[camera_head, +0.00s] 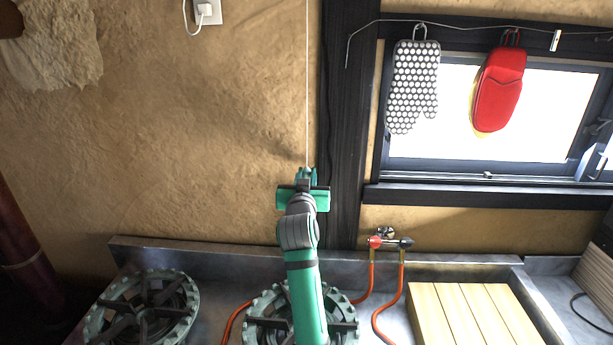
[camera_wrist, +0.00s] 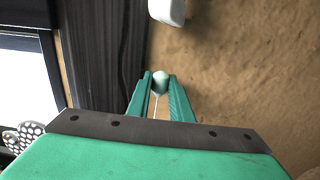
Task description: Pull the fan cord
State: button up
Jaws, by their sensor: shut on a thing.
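The fan cord (camera_head: 307,85) is a thin pale line. In the head view it hangs straight down from the top edge to my gripper (camera_head: 307,174), in front of the clay wall. In the wrist view my green gripper fingers (camera_wrist: 160,97) stand on either side of a small pale knob (camera_wrist: 160,80) at the end of the cord. They are shut on it. A short length of cord shows between the fingers. The fan itself is not in view.
A dark wooden post (camera_head: 347,130) stands just right of my gripper. A window with a dotted mitt (camera_head: 414,85) and a red mitt (camera_head: 497,90) is further right. Below are burners (camera_head: 143,312), a gas valve (camera_head: 389,241) with orange hoses and a slatted board (camera_head: 470,315).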

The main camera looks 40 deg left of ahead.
jog(key=shift+w+d+f, duration=0.1)
jog(key=shift+d, duration=0.1)
jog(key=shift+c, duration=0.2)
jog(key=shift+f, duration=0.1)
jog(key=shift+s+a+f, duration=0.15)
jog(key=shift+s+f, duration=0.05)
jog(key=shift+f, duration=0.1)
jog(key=shift+r, duration=0.6)
jog(key=o, duration=1.8)
